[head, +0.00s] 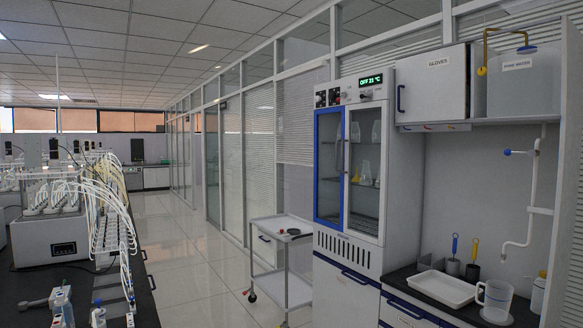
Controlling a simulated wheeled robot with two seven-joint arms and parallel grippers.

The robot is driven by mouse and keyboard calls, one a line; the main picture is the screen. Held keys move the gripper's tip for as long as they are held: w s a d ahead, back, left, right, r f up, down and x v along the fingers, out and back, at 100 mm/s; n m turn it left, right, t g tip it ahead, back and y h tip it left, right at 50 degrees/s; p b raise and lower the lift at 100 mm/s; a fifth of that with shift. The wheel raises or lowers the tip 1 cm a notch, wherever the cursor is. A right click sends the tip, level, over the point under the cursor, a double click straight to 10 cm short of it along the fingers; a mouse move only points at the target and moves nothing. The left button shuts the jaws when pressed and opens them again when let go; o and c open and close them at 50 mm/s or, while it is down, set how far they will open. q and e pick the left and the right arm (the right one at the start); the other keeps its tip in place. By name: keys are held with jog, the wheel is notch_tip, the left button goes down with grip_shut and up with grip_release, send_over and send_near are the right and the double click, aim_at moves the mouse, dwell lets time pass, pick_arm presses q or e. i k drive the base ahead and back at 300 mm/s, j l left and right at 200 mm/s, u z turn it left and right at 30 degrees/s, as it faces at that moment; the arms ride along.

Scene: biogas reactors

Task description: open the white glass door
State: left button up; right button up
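A tall white cabinet with two glass doors stands right of the middle in the head view. Its right door, the white glass door (366,172), has a white frame and appears shut. Glassware on shelves shows through its pane. The left door is the blue-framed glass door (328,168), which also appears shut. Narrow upright handles show near where the two doors meet. A panel above them has a green display reading "OFF 21 °C". Neither of my grippers is in view.
A white cart (281,262) stands on the floor left of the cabinet. At right, a counter holds a white tray (443,289) and a jug (495,300), below a wall cupboard (433,85). A bench with tubed equipment (52,247) stands at left. The aisle floor (188,262) between is clear.

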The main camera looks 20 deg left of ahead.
aim_at(384, 104)
jog(key=u, duration=0.35)
jog(key=i, duration=0.9)
jog(key=i+u, duration=0.2)
jog(key=i, duration=0.65)
jog(key=i+l+u, duration=0.15)
jog(key=i, duration=0.7)
jog(key=i+j+z, duration=0.2)
jog(key=i, duration=0.3)
jog(key=i+j+z, duration=0.15)
jog(key=i+j, duration=0.2)
jog(key=i, duration=0.1)
